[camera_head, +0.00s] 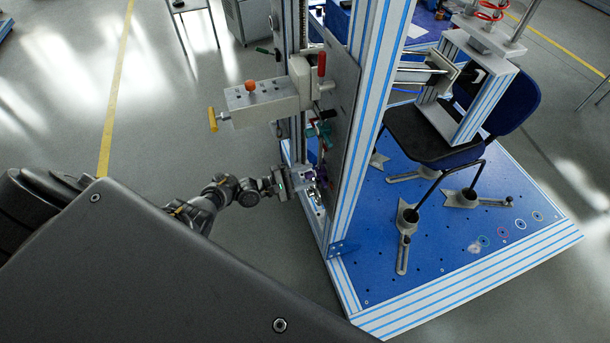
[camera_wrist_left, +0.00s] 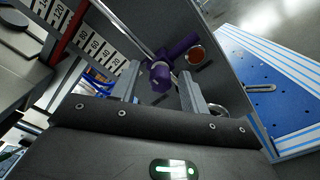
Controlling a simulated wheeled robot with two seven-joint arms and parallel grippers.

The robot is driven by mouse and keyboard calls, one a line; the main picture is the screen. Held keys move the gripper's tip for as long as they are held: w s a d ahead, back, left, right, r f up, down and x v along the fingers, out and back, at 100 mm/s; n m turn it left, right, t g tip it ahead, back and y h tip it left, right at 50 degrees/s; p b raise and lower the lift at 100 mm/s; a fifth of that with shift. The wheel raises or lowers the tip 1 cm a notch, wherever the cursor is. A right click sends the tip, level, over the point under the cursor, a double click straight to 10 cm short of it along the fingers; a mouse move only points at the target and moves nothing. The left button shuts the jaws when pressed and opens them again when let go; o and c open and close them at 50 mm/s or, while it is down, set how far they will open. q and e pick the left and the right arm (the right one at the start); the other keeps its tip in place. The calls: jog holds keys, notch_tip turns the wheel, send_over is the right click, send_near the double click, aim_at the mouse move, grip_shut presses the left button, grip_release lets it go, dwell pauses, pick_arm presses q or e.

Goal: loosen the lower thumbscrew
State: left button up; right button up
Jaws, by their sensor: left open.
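A purple thumbscrew (camera_wrist_left: 160,78) sits on a steel rod beside the upright plate. In the head view the purple part (camera_head: 322,176) is small and partly hidden by my gripper, low on the frame's column. My left gripper (camera_head: 296,181) is at the column's lower part, reaching in from the left. In the left wrist view its two fingers stand open on either side of the purple thumbscrew, and I cannot tell whether they touch it. A teal clamp part (camera_head: 319,131) sits higher on the same column. My right gripper is not in view.
The dark upright plate (camera_wrist_left: 222,60) stands close to the fingers. A chair (camera_head: 425,135) stands on the blue base plate (camera_head: 440,250). Floor at left is clear.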

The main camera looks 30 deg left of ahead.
pick_arm(q)
jog(key=v, duration=1)
jog(key=shift+s+a, duration=0.3)
